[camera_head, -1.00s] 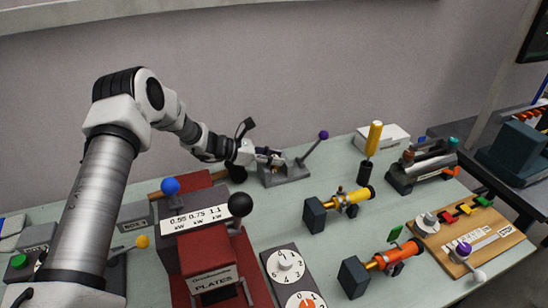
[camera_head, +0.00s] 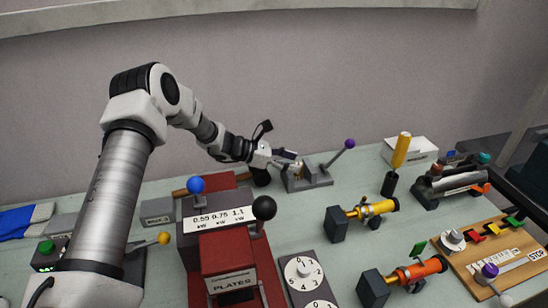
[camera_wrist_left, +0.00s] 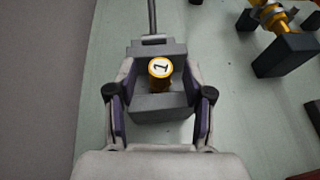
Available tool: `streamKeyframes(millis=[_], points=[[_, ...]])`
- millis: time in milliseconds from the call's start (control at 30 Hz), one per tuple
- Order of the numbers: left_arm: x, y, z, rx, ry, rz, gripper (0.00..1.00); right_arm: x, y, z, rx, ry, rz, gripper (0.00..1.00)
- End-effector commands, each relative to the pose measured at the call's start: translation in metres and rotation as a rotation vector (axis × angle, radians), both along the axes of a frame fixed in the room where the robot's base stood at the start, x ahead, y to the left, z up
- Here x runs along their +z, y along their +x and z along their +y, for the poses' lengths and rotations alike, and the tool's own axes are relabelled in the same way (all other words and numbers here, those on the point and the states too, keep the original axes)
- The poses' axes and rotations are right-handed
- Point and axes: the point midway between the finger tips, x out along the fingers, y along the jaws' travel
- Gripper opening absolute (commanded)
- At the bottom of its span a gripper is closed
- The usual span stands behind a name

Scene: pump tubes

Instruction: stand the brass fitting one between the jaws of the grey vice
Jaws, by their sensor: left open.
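The brass fitting one (camera_wrist_left: 160,68) shows in the left wrist view as a round, gold-rimmed top with a white "1" label. It appears upright between the two blocks of the grey vice (camera_wrist_left: 162,108). My left gripper (camera_wrist_left: 160,73) is open, with one finger on each side of the fitting and gaps between. In the head view my left gripper (camera_head: 287,162) is at the grey vice (camera_head: 310,180) and hides most of the fitting. The vice lever with its purple knob (camera_head: 350,144) leans up to the right. My right gripper is not in view.
A yellow-handled tool (camera_head: 402,150) stands upright in a black holder right of the vice. A yellow pump tube (camera_head: 370,209) and an orange one (camera_head: 415,271) lie nearer. A red press (camera_head: 228,260) with a black ball knob (camera_head: 263,208) stands in front of my left arm.

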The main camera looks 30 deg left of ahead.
Motion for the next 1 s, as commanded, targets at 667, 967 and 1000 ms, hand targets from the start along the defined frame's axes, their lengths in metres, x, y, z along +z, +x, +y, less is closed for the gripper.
streamKeyframes(millis=[667,967,1000], points=[[0.035,-0.057,0.065,-0.001,-0.002,0.0,0.51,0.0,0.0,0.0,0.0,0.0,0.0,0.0],[0.035,-0.057,0.065,-0.001,-0.002,0.0,0.51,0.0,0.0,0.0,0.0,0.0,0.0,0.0],[0.035,-0.057,0.065,-0.001,-0.002,0.0,0.51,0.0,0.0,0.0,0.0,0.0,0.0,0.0]])
